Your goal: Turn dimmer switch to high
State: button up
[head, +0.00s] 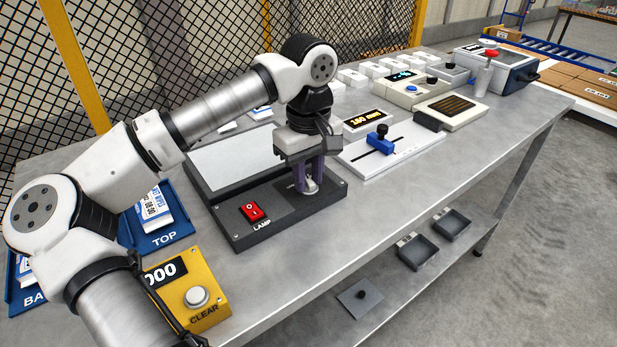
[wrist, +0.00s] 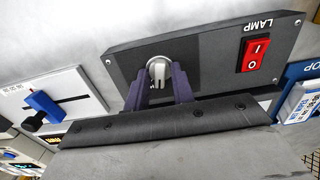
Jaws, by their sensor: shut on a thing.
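The dimmer switch is a light grey round knob (wrist: 159,72) on the dark lamp panel (wrist: 208,60). In the head view the knob (head: 310,185) shows low between the finger ends, at the right part of the panel (head: 290,218). My gripper (head: 311,178) points down over it, and its purple fingers are shut on the knob. In the wrist view my gripper (wrist: 160,85) has one finger on each side of the knob. The scale marks around the knob are mostly hidden, so its setting cannot be read.
A red rocker switch (head: 252,211) marked LAMP sits left of the knob. A white slider unit with a blue handle (head: 380,140) stands to the right. A yellow counter box (head: 190,292) is at the front left. Mesh fencing (head: 200,60) runs behind the bench.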

aim_at(309, 179)
jog(key=m+b, duration=0.1)
jog(key=m, duration=0.4)
jog(key=shift+m, duration=0.4)
dwell(0.4)
jog(key=o, duration=1)
jog(key=shift+r, duration=0.1)
notch_tip(309, 179, up, 14)
jog(key=shift+f, duration=0.15)
